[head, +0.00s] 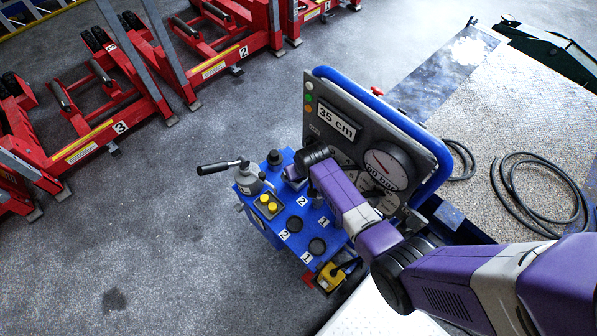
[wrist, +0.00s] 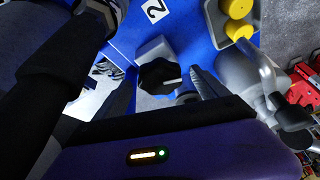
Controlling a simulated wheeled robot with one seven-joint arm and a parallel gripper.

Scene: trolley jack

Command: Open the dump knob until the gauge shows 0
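The black faceted knob (wrist: 160,75) with a white mark sits on a grey block on the blue console. I take it to be the dump knob; no name shows on it. The round gauge (head: 390,160) has a red needle pointing to the upper left. Its readout ends in "00 bar"; any leading digit is unclear.
The tilted panel (head: 437,165) shows "35 cm". A grey pump with a lever (head: 245,178) and yellow buttons (head: 268,204) stand close to the knob. Other black knobs (head: 294,224) are nearer the front. Red numbered stands (head: 110,125) are at left; the floor between is clear.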

